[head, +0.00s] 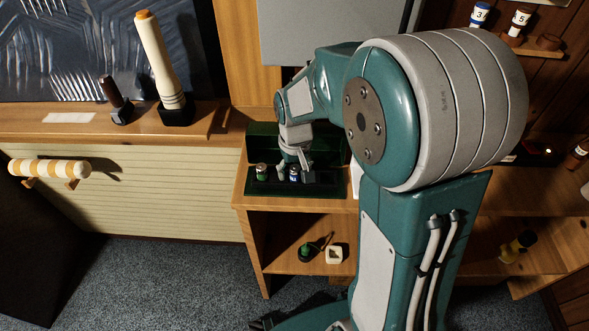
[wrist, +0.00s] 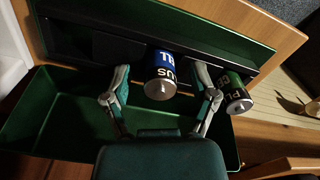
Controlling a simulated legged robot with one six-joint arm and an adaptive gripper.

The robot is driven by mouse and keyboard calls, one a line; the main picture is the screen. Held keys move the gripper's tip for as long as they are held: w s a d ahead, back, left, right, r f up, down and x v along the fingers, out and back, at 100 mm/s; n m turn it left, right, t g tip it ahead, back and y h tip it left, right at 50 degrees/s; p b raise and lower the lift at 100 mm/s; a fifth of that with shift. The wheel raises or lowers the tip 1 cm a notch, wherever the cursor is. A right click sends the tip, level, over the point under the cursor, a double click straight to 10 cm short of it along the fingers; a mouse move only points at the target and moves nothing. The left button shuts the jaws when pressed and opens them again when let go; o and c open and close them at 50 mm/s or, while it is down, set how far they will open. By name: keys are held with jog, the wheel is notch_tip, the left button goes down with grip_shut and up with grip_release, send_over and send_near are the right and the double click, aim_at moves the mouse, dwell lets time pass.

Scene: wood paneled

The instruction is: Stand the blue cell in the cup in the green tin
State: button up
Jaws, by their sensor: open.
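The green tin (head: 325,135) stands open on a wooden shelf top; its wall also shows in the wrist view (wrist: 30,115). The blue cell (wrist: 161,72) has its silver end toward the wrist camera and sits between the spread fingers of my gripper (wrist: 160,68). In the head view the blue cell (head: 294,174) shows at the tin, beside my gripper (head: 288,168). A green-and-black cell (wrist: 235,94) stands right of the right finger; it also shows in the head view (head: 262,171). My gripper is open. I cannot make out the cup or the blue cell's base.
A lower shelf holds a small green-and-black item (head: 305,251) and a white block (head: 334,254). Cells numbered 3 (head: 479,15) and 5 (head: 519,22) stand at upper right. A striped roll (head: 48,168) rests on pegs at left. My arm hides much of the right.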

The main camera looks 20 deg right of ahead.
aim_at(295, 167)
notch_tip(295, 167, up, 12)
dwell(0.4)
dwell(0.4)
jog(key=s+r+t, duration=0.2)
jog(key=s, duration=0.6)
jog(key=s+r+t, duration=0.1)
jog(key=s+t, duration=0.2)
jog(key=s, duration=0.6)
jog(key=shift+r+t, duration=0.3)
jog(key=shift+r, duration=0.1)
jog(key=shift+o, duration=0.3)
dwell(0.7)
